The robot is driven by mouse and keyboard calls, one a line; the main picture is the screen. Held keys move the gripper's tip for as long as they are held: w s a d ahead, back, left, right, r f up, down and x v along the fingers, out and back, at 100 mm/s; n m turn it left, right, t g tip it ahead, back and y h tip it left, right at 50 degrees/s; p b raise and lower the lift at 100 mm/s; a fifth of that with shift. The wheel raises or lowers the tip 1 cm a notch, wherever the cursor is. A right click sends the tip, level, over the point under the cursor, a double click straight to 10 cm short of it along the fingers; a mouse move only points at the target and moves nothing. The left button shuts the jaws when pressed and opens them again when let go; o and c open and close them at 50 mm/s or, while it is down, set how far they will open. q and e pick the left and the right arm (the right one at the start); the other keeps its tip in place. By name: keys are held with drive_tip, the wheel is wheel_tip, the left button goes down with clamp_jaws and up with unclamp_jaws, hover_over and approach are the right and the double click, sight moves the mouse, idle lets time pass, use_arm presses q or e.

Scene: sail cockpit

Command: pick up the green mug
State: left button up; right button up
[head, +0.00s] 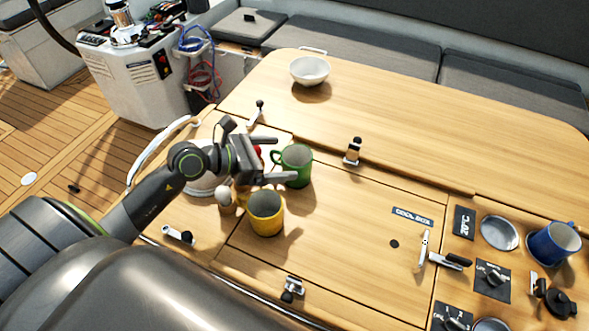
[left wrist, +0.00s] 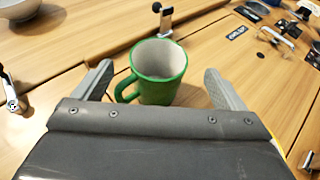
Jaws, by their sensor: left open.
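The green mug (head: 297,165) stands upright on the wooden table, its handle toward the left in the head view. My left gripper (head: 281,159) is open, with its fingers reaching toward the mug from the left. In the left wrist view the green mug (left wrist: 158,75) stands ahead of and between the two open fingers (left wrist: 160,85), its handle near the left finger. The fingers do not appear closed on it. The mug's base is partly hidden behind the gripper body in the wrist view. My right gripper is not in view.
A yellow mug (head: 266,214) stands just in front of the gripper. A white bowl (head: 310,70) sits at the back, and a blue mug (head: 553,243) is at the far right. Metal latches, such as one behind the mug (head: 352,152), stick up from the table.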

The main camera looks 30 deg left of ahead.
sight(309, 157)
use_arm(q)
drive_tip(key=b+x, duration=0.2)
drive_tip(key=x, duration=0.3)
drive_tip(key=shift+w+f, duration=0.25)
drive_tip(key=shift+f, duration=0.05)
drive_tip(key=shift+s, duration=0.1)
drive_tip(key=shift+c, duration=0.5)
drive_tip(key=c, duration=1)
drive_tip(key=shift+r, duration=0.1)
